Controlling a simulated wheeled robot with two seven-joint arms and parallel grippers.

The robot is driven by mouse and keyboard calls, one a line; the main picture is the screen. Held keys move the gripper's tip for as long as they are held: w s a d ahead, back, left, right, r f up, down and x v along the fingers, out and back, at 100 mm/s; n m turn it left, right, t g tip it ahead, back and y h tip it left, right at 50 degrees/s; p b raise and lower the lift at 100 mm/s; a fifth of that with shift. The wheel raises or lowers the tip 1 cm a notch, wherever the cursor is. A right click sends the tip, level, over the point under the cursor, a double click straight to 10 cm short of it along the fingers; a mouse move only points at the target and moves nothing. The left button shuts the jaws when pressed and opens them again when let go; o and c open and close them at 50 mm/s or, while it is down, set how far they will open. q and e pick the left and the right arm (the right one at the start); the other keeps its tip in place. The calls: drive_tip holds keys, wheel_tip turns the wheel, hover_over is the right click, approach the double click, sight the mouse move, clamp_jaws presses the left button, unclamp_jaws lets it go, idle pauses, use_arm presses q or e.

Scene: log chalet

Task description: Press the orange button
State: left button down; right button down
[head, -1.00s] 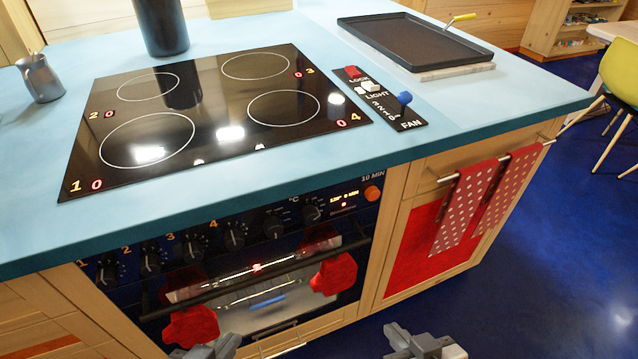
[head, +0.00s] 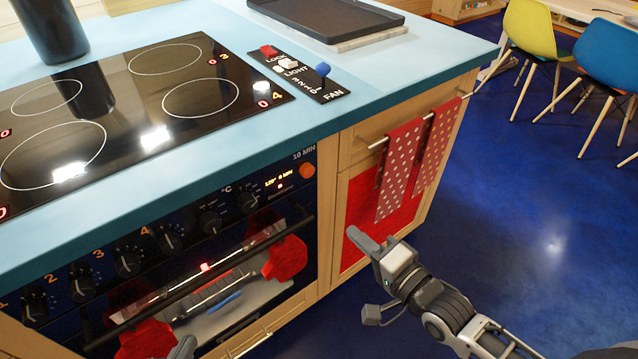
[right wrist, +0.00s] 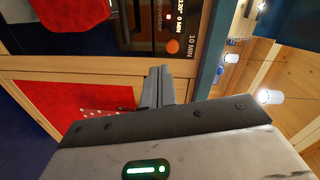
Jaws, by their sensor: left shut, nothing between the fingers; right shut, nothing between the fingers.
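The orange button (head: 307,170) is a small round knob at the upper right of the dark oven panel (head: 190,225), just under the "10 MIN" label. It also shows in the right wrist view (right wrist: 173,46), beyond the fingertips. My right gripper (head: 364,240) is shut and empty, below and to the right of the button and apart from it, in front of the red cabinet door. In the right wrist view its closed fingers (right wrist: 158,85) point up towards the panel. My left gripper (head: 184,348) only shows its tip at the bottom edge; it is shut, low in front of the oven.
The blue counter edge (head: 250,150) overhangs the panel. Black knobs (head: 210,221) line up left of the button. Dotted towels (head: 400,170) hang from a rail at the right.

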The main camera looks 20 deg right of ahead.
sight(310, 173)
drive_tip(key=d+m, duration=0.1)
drive_tip(key=w+r+m+t, duration=0.1)
drive_tip(key=shift+w+d+r+m, duration=0.15)
drive_tip(key=shift+w+d+m, duration=0.15)
drive_tip(key=shift+d, duration=0.1)
drive_tip(key=shift+w, duration=0.1)
drive_tip(key=x, duration=1.3)
drive_tip(key=shift+w+a+b, duration=0.3)
drive_tip(key=shift+a+b, duration=0.05)
drive_tip(key=shift+b, duration=0.05)
